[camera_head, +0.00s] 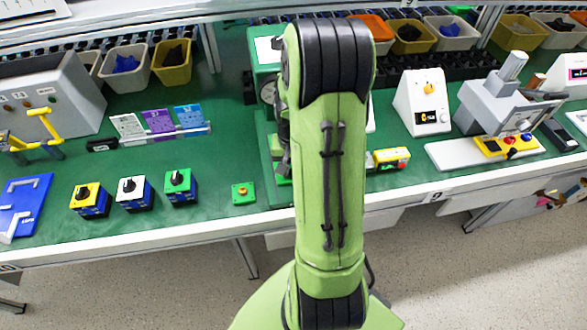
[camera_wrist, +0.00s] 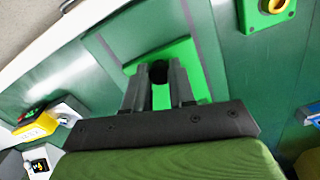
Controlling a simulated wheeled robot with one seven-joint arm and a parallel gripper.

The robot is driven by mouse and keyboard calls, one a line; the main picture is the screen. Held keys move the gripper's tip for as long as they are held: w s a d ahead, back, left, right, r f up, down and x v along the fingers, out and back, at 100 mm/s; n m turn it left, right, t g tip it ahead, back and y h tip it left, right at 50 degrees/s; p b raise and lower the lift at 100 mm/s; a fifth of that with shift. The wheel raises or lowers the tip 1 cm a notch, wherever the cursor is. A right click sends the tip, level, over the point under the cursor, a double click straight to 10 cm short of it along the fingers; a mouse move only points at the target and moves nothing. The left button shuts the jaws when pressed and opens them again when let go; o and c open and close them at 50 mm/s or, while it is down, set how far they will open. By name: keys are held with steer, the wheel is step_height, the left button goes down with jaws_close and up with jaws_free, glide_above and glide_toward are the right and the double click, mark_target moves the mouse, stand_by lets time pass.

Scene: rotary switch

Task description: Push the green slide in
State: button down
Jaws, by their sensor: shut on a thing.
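The green slide (camera_wrist: 192,52) is a bright green plate with a black knob (camera_wrist: 160,70), seen in the wrist view. My gripper (camera_wrist: 160,80) is over the plate, its two dark fingers shut on the black knob from both sides. The fingers hide part of the plate. In the head view my arm covers most of this spot; only an edge of the green station (camera_head: 268,135) shows to the left of the arm.
Three switch boxes (camera_head: 133,192) stand further left. A yellow box (camera_head: 390,158) with a red button is to the right.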

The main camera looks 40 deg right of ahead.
steer(key=c, duration=0.9)
jaws_free()
steer(key=shift+c, duration=0.2)
steer(key=shift+r, duration=0.1)
step_height(320, 180, up, 16)
steer(key=p, duration=0.5)
steer(key=shift+f, duration=0.2)
